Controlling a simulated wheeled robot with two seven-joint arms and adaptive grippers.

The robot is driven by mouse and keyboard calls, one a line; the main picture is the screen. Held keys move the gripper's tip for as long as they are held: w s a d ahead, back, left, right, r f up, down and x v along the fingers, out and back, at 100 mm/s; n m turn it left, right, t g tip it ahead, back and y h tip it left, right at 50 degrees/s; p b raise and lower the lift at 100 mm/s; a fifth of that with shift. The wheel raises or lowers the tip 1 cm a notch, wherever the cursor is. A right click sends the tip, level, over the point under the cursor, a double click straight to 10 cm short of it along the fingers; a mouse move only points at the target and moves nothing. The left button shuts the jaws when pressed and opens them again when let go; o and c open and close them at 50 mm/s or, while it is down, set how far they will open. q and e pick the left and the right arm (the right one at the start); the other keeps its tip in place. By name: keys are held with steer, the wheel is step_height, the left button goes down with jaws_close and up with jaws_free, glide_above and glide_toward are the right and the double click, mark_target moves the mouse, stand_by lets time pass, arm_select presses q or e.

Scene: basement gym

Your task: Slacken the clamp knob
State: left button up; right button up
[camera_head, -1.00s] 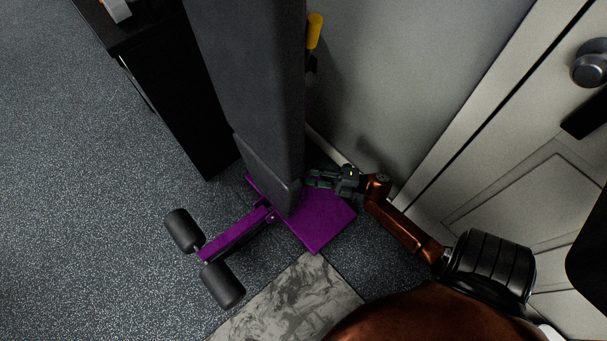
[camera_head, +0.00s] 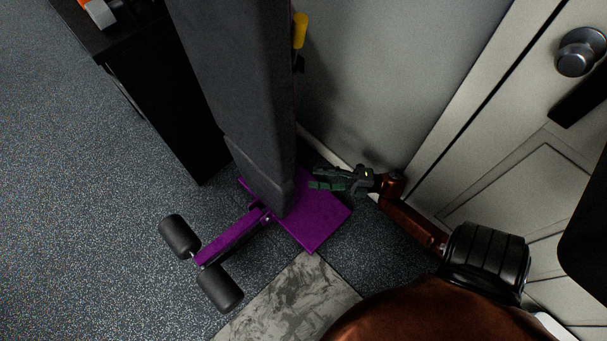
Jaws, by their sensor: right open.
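A weight bench with a dark padded back (camera_head: 235,95) and a purple frame (camera_head: 318,215) stands in front of me. I cannot make out a clamp knob for certain. A yellow handle (camera_head: 300,30) shows behind the upper right edge of the pad. My right gripper (camera_head: 316,178) is open and empty, just right of the lower end of the pad and above the purple base plate. Its fingers point left toward the bench. The far side of the bench behind the pad is hidden. My left gripper is not in view.
Foam rollers (camera_head: 219,288) stick out at the lower left on the purple bar. A black cabinet (camera_head: 150,95) stands left of the bench. A grey wall (camera_head: 400,70) and a white door (camera_head: 510,185) close off the right. Speckled floor (camera_head: 70,220) is free at left.

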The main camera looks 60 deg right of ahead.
steer(key=shift+v, duration=2.3)
steer(key=s+a+f+m+g+h, duration=0.5)
steer(key=s+a+f+m+h, duration=0.2)
steer(key=s+a+f+m, duration=0.9)
steer(key=shift+s+a+f+m+g+h, duration=0.2)
steer(key=shift+s+m+g+h, duration=0.2)
steer(key=shift+s+m, duration=0.6)
steer(key=s+a+m, duration=0.1)
steer(key=s+a, duration=0.1)
steer(key=s+a+f+m+g, duration=0.1)
steer(key=s+a, duration=0.1)
steer(key=s+a+g, duration=0.1)
steer(key=s+a, duration=0.1)
steer(key=shift+f+m+y, duration=0.3)
steer(key=shift+f+m, duration=0.05)
steer(key=shift+m, duration=0.05)
steer(key=shift+c, duration=0.4)
